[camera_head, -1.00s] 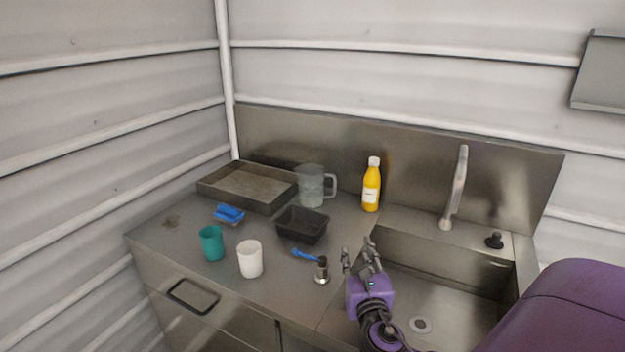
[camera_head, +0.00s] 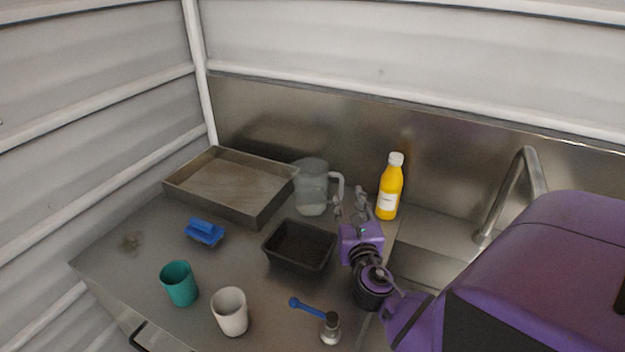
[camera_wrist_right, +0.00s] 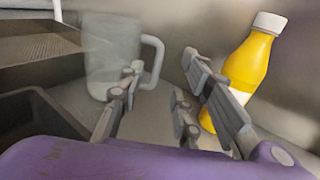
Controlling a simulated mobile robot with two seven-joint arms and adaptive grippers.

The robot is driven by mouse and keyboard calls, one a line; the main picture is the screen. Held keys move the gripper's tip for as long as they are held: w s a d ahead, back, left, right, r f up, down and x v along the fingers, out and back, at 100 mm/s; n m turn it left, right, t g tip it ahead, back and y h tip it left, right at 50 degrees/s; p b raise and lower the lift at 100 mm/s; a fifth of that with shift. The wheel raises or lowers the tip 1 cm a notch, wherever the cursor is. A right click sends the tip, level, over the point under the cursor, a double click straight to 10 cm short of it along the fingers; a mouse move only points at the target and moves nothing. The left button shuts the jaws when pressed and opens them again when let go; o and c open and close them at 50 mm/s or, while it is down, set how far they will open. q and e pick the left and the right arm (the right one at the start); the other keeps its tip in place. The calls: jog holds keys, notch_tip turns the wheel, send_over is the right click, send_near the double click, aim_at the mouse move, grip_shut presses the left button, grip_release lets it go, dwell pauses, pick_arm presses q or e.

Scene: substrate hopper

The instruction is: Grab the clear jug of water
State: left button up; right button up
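The clear jug (camera_head: 311,187) stands upright on the steel counter near the back wall, with its pale handle on its right side. In the right wrist view the jug (camera_wrist_right: 108,55) is at the upper left, its handle (camera_wrist_right: 152,62) turned towards the fingers. My right gripper (camera_head: 350,204) is open and empty, just in front of and to the right of the jug's handle. In the right wrist view its fingers (camera_wrist_right: 165,82) are spread apart, the left one overlapping the jug's lower right in the picture. I see no contact. My left gripper is not in view.
A yellow bottle (camera_head: 390,188) stands close to the right of my right gripper. A black tray (camera_head: 299,247) sits in front of the jug, and a large metal pan (camera_head: 257,207) is to its left. Cups, a blue brush (camera_head: 204,232) and a blue-handled scoop (camera_head: 308,308) lie nearer.

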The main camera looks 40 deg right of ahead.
aim_at(342, 182)
jog(key=x, duration=0.7)
jog(key=shift+w+d+p, duration=0.1)
jog(key=shift+w+p, duration=0.05)
jog(key=shift+p, duration=0.15)
jog(key=shift+w+d+f, duration=0.1)
jog(key=shift+w+d, duration=0.05)
jog(key=shift+w, duration=0.05)
jog(key=c, duration=0.4)
grip_shut()
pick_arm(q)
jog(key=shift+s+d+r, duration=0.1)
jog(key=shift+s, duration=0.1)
